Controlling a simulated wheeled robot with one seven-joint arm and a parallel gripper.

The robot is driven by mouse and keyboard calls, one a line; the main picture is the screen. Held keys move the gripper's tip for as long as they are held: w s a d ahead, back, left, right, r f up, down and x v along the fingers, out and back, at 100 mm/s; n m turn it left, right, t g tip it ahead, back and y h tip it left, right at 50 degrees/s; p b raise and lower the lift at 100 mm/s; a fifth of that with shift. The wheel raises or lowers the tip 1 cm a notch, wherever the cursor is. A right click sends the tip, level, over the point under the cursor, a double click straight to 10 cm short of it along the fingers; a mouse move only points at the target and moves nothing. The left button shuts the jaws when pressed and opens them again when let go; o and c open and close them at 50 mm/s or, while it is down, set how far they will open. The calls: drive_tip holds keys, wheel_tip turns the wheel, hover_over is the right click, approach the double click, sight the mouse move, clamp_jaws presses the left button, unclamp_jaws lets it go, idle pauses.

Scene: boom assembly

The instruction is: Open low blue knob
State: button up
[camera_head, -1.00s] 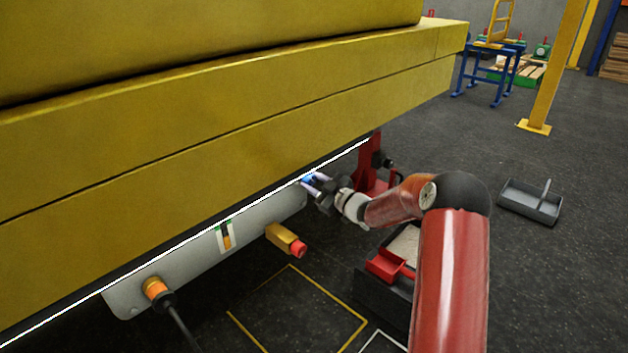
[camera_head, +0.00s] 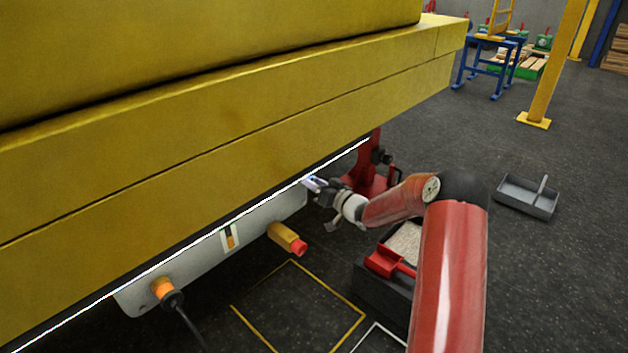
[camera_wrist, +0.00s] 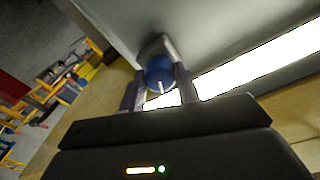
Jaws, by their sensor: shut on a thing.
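The blue knob (camera_wrist: 160,72) shows in the wrist view, round with a pale mark on its face, on a grey mount under the panel. My gripper (camera_wrist: 158,92) has one finger on each side of the knob and is shut on it. In the head view my gripper (camera_head: 314,183) is at the far right end of the grey panel (camera_head: 196,258), just below the yellow boom (camera_head: 250,130). The knob itself is mostly hidden there by the fingers and the boom's lower edge.
A yellow fitting with a red tip (camera_head: 287,239) and an orange connector with a cable (camera_head: 163,287) stick out of the panel. A red stand (camera_head: 371,184) is behind my gripper. A grey tray (camera_head: 527,197) lies on open floor at right.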

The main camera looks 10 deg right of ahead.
drive_tip(key=shift+m, duration=0.6)
drive_tip(key=shift+f+p, duration=0.1)
drive_tip(key=shift+p, duration=0.2)
drive_tip(key=o, duration=1)
drive_tip(key=v, duration=0.8)
